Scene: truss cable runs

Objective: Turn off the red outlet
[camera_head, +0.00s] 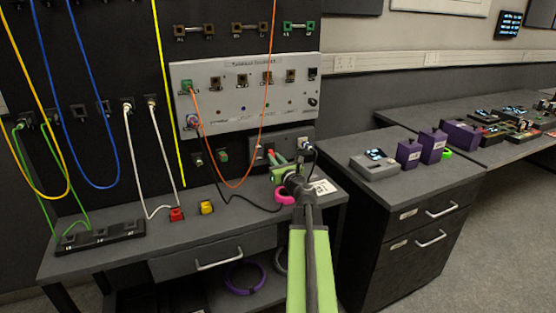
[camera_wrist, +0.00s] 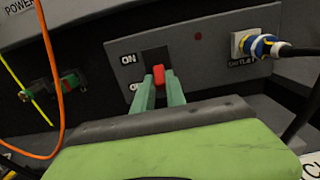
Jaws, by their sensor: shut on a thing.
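The outlet panel (camera_wrist: 205,42) is a grey plate with a dark switch slot. A small red switch (camera_wrist: 158,75) sticks out of this slot. The "ON" label is at the slot's upper left, and a lower label, partly hidden by a finger, begins with "O". The red switch sits toward the lower end of the slot. My gripper (camera_wrist: 161,91) has its two green fingers on either side of the red switch, shut on it. In the head view my gripper (camera_head: 277,160) reaches to the same panel (camera_head: 290,139), and the switch is largely hidden.
A plug with a black cable (camera_wrist: 258,46) sits in the socket right of the switch. A grey training board (camera_head: 240,88) is above.

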